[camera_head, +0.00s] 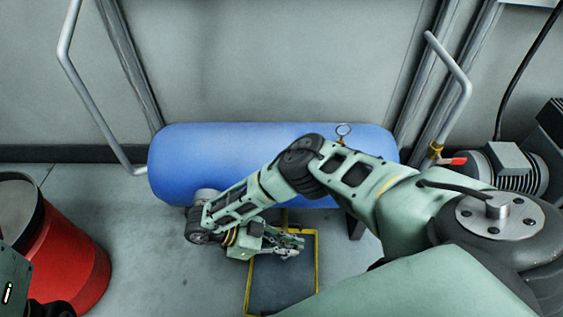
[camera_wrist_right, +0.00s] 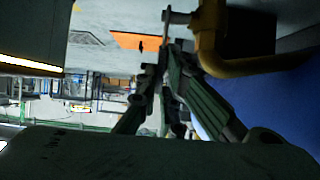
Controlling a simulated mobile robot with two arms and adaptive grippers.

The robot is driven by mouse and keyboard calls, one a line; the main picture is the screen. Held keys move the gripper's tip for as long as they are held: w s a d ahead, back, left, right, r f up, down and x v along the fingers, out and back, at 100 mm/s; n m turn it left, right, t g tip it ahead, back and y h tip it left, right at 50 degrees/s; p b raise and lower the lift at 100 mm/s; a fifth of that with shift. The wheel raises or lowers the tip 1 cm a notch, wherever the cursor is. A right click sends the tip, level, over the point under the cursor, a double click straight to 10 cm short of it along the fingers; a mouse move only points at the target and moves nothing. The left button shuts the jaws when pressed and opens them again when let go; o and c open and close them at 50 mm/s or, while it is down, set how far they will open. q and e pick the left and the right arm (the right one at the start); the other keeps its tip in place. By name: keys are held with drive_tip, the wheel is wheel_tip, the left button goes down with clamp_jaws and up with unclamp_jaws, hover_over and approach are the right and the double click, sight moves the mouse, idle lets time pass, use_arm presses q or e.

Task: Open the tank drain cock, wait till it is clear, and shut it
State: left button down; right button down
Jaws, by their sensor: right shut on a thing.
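The blue tank (camera_head: 230,150) lies on its side against the wall, and it also shows in the wrist view (camera_wrist_right: 285,100). My right arm crosses in front of it. My right gripper (camera_head: 292,246) is low at the tank's front, above the yellow-rimmed tray (camera_head: 316,265). In the wrist view a brass elbow pipe with the drain cock (camera_wrist_right: 208,45) comes off the tank. The right gripper (camera_wrist_right: 163,72) is shut right beside it, on what appears to be the cock's lever, mostly hidden between the fingers. I cannot tell the cock's position or see any flow. My left gripper is out of view.
A red drum (camera_head: 85,262) stands at the left. A red-handled valve (camera_head: 455,161) and a finned motor (camera_head: 515,170) are at the right. Grey pipes run along the wall. Floor between drum and tray is clear.

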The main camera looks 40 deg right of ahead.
idle(0.4)
drive_tip(key=c, duration=1.9)
unclamp_jaws()
drive_tip(key=v, duration=1.2)
